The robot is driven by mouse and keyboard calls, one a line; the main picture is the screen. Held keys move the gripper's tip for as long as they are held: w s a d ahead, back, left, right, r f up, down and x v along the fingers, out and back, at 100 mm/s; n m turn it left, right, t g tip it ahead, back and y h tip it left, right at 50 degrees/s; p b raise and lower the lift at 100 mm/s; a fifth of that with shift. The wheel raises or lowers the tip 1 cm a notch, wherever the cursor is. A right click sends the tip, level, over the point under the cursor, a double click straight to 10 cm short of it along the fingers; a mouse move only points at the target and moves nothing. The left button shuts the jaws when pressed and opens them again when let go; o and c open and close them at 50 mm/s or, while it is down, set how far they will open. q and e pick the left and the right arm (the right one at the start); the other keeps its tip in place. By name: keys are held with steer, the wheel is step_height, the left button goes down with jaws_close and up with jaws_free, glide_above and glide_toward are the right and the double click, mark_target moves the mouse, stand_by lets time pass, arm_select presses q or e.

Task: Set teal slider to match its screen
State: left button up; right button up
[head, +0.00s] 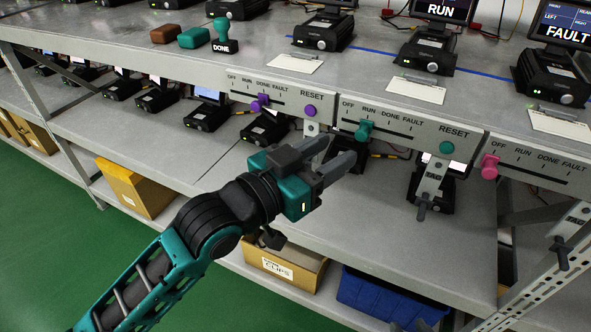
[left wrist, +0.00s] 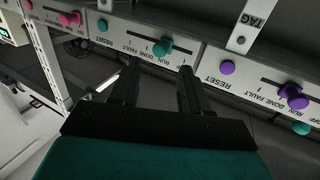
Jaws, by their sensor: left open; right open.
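The teal slider (head: 363,131) is a knob on the middle front panel (head: 400,146), marked OFF, RUN, DONE, FAULT. It sits near the OFF–RUN end; I cannot tell its exact mark. The screen (head: 440,10) above that panel reads RUN. My left gripper (head: 338,158) is open and empty, just below and left of the slider, apart from it. In the left wrist view the slider (left wrist: 162,47) shows beyond and between the fingertips (left wrist: 158,72). My right gripper is not in view.
A teal RESET button (head: 446,147) is on the same panel. Purple slider (head: 260,102) is left, pink slider (head: 490,166) right. A hanging tag bracket (head: 432,177) lies right of my gripper. The lower shelf carries several devices under the panels.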

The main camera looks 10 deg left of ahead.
arm_select(q)
steer(key=v, duration=0.7)
steer(key=shift+s, duration=0.15)
steer(key=shift+a+f, duration=0.1)
steer(key=shift+a, duration=0.1)
steer(key=s+a+f+n+g+y, duration=0.1)
steer(key=s+a+f+y, duration=0.1)
steer(key=f, duration=0.8)
steer(key=s+a+f+n+g+y, duration=0.1)
steer(key=s+a+f+n+y, duration=0.1)
steer(key=f, duration=0.8)
steer(key=s+a+f+n+g+y, duration=0.1)
steer(key=a+f+y, duration=0.4)
steer(key=f, duration=0.5)
steer(key=shift+s+a+f+n+y, duration=0.3)
steer(key=shift+s+a+n, duration=0.4)
steer(key=shift+s+a, duration=0.5)
steer(key=shift+w+d+r, duration=0.1)
